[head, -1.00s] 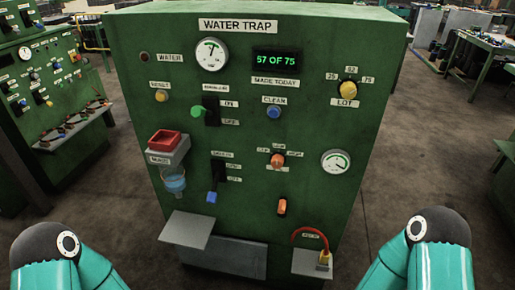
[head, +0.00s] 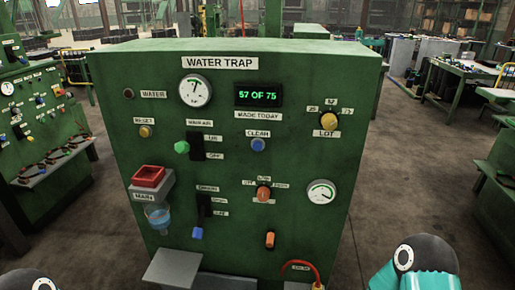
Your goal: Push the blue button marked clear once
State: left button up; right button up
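The blue button (head: 257,144) is on the green panel's front, right of centre. It sits just under a small white label (head: 257,133) that looks like "clear", though the last letter is hard to read. Nothing covers the button and nothing touches it. Whether it is pressed in cannot be told. Neither of my grippers is in view. Only a dark rounded part of my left arm shows at the bottom left corner, and a teal and dark part of my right arm at the bottom right, both well away from the button.
The green cabinet (head: 235,235) is titled "WATER TRAP". A display (head: 259,94) above the button reads "57 OF 75". A grey shelf (head: 172,267) juts out low down.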

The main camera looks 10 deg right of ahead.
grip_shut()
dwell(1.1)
